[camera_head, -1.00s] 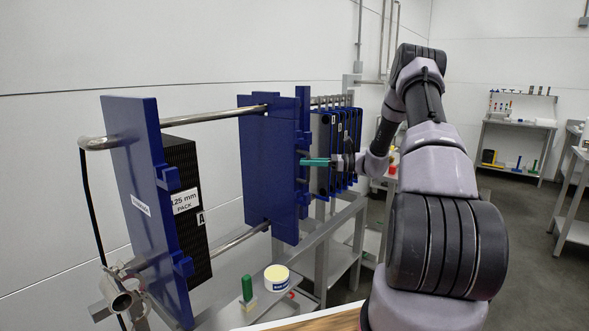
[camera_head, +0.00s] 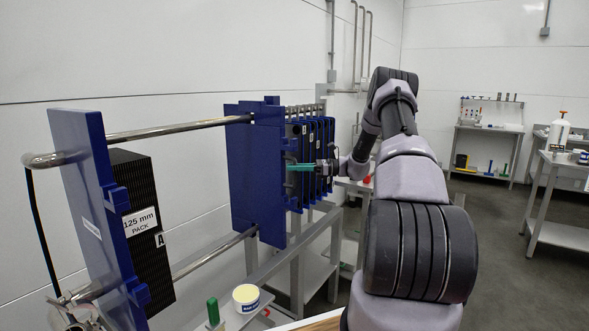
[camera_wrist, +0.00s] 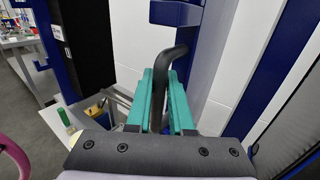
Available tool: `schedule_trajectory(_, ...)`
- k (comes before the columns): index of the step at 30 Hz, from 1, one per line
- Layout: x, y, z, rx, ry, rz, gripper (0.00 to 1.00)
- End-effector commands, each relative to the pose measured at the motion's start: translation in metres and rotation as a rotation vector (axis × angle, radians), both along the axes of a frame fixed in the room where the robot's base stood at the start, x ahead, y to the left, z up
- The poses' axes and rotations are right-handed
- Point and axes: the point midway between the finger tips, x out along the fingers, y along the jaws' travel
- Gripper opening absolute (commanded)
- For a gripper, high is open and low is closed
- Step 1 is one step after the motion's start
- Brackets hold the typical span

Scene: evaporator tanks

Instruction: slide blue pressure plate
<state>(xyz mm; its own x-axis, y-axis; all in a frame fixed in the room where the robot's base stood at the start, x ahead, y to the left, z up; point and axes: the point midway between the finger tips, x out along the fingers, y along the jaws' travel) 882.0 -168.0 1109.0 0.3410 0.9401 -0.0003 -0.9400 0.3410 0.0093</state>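The blue pressure plate (camera_head: 250,175) hangs upright on two steel rails, in front of the pack of thin plates at the right. In the wrist view its blue edge (camera_wrist: 205,45) rises beyond my fingers. A black curved handle (camera_wrist: 180,55) is at the plate. My gripper (camera_head: 296,167) reaches the plate's right side with teal fingers. In the wrist view my gripper (camera_wrist: 167,85) has the handle between its fingers and appears closed on it. The exact contact is partly hidden by the fingers.
A blue end plate (camera_head: 80,210) stands at the near left, with a black 125 mm pack (camera_head: 140,190) beside it. The upper rail (camera_head: 180,128) is bare between the two blue plates. A white tub (camera_head: 246,297) and a green-handled tool (camera_head: 213,312) stand low in front.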

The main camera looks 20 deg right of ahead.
Motion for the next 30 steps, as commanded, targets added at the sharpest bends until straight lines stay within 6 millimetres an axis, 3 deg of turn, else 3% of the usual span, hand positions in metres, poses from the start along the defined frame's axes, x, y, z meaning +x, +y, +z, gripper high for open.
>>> schedule_trajectory(1,0.003,-0.006,0.002,-0.003,-0.007,-0.014,0.35)
schedule_trajectory(2,0.003,-0.006,0.002,-0.003,-0.007,-0.014,0.47)
schedule_trajectory(3,0.002,-0.006,0.002,-0.003,-0.007,-0.013,0.50)
schedule_trajectory(14,0.000,-0.008,0.001,-0.001,-0.004,-0.008,0.50)
schedule_trajectory(30,-0.031,-0.095,0.001,-0.001,-0.006,-0.012,0.50)
